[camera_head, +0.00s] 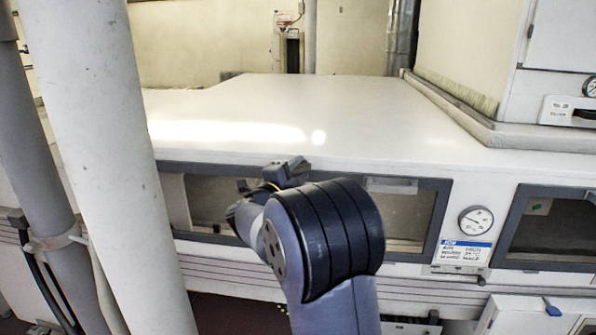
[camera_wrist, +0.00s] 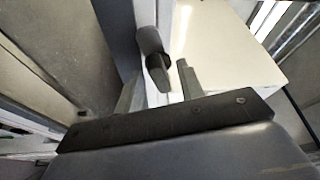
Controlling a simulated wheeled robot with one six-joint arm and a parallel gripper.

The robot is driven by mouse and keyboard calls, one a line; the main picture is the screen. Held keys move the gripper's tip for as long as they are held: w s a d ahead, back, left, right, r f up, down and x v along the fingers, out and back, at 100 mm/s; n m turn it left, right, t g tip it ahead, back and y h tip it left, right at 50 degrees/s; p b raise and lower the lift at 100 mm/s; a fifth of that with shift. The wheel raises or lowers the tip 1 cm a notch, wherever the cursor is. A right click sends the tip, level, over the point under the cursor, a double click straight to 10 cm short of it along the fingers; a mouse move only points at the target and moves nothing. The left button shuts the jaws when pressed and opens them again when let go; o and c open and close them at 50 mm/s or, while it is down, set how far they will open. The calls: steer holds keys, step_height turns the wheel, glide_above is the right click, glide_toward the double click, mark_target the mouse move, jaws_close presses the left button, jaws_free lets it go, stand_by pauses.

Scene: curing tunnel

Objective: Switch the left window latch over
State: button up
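The left window (camera_head: 408,212) is a long dark-framed pane in the front of the white tunnel housing, partly hidden behind my arm. Its latch (camera_wrist: 152,50) shows in the wrist view as a dark grey rounded handle on the grey frame, pointing toward the camera. My gripper (camera_wrist: 158,82) is open, one finger on each side of the latch's near end. I cannot tell whether either finger touches it. In the head view my gripper (camera_head: 266,181) is at the window's upper frame, and my wrist hides much of this spot.
A round gauge (camera_head: 476,221) with a blue-white label is right of the window. A second dark-framed window (camera_head: 556,228) is at the far right. The white housing top (camera_head: 330,110) is clear. Thick pale pipes (camera_head: 105,130) stand at the left.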

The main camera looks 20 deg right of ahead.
steer(key=shift+c, duration=0.3)
jaws_close()
steer(key=shift+f+n+b, duration=0.1)
steer(key=shift+n+b, duration=0.2)
steer(key=shift+s+d+f+n+t+y+b, duration=0.1)
steer(key=shift+n+t+y+b, duration=0.45)
steer(key=shift+n+t+b, duration=1.7)
steer(key=shift+s+d+f+n+t+y+b, duration=0.1)
steer(key=shift+n+t+y+b, duration=0.6)
steer(key=shift+n, duration=3.2)
steer(key=shift+d+f+n+t+y+b, duration=0.1)
steer(key=shift+n+t+y+b, duration=0.5)
steer(key=shift+n+b, duration=1.9)
steer(key=shift+r+n+t+p, duration=0.1)
steer(key=shift+n+t+p, duration=0.35)
steer(key=shift+n, duration=0.5)
